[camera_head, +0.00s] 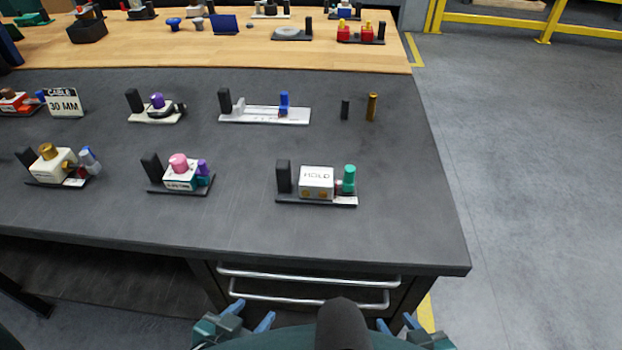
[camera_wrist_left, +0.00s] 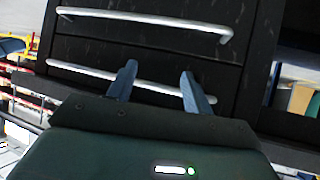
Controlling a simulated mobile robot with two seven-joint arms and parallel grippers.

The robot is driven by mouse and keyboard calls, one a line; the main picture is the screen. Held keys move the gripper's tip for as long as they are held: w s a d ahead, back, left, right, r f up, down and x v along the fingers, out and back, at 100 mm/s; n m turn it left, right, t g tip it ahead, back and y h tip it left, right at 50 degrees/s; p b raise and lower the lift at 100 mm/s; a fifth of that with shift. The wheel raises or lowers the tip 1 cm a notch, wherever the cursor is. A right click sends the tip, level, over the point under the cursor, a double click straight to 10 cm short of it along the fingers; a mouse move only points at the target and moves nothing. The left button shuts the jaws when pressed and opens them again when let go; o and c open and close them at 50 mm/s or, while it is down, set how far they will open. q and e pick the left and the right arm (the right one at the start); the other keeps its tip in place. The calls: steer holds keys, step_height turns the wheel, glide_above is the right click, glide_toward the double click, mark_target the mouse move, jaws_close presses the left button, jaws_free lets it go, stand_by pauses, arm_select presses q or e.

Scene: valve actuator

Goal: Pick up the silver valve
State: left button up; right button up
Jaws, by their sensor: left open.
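A valve with a silvery-blue top (camera_head: 88,158) sits on the fixture at the front left of the dark bench, beside a cream block with a gold knob (camera_head: 47,150). It is small, so I cannot be sure that it is the silver valve. My left gripper (camera_head: 252,312) is open and empty in front of the drawers, below the bench top and far from the fixtures. Its two blue-grey fingers (camera_wrist_left: 158,72) stand apart in the left wrist view. My right gripper (camera_head: 397,322) is also low in front of the bench, fingers apart, with nothing seen between them.
The dark bench top (camera_head: 400,235) holds several fixtures, including one with a pink knob (camera_head: 178,162) and a white HOLD block (camera_head: 317,181). Two small posts (camera_head: 372,107) stand at the right. Drawer handles (camera_head: 310,276) front the bench. A wooden table (camera_head: 150,50) stands behind.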

arm_select(q)
steer(key=w+r+m+t+h, duration=0.1)
steer(key=r+m, duration=0.1)
steer(key=m, duration=0.3)
steer(key=w+d+r+m+t, duration=0.1)
steer(key=r+m, duration=0.1)
steer(key=m, duration=0.3)
steer(key=w+r+m+t+h, duration=0.1)
steer(key=r+m, duration=0.2)
steer(key=m, duration=0.2)
steer(key=shift+d+h, duration=0.3)
steer(key=shift+d, duration=0.05)
steer(key=w+d+r+m+h, duration=0.3)
steer(key=d+r+m+h, duration=0.3)
steer(key=d+r, duration=0.5)
steer(key=m+t+y, duration=0.4)
steer(key=m+y, duration=0.7)
glide_toward(284, 161)
steer(key=shift+s+d+f, duration=0.45)
steer(key=shift+s+f, duration=0.1)
steer(key=shift+w+a+f+m+y, duration=0.1)
steer(key=shift+w+a+m+y, duration=0.2)
steer(key=shift+a+y, duration=0.3)
steer(key=w, duration=0.6)
steer(key=shift+w, duration=0.3)
steer(key=w, duration=0.3)
steer(key=w+d, duration=0.1)
steer(key=w, duration=0.1)
steer(key=shift+w, duration=0.1)
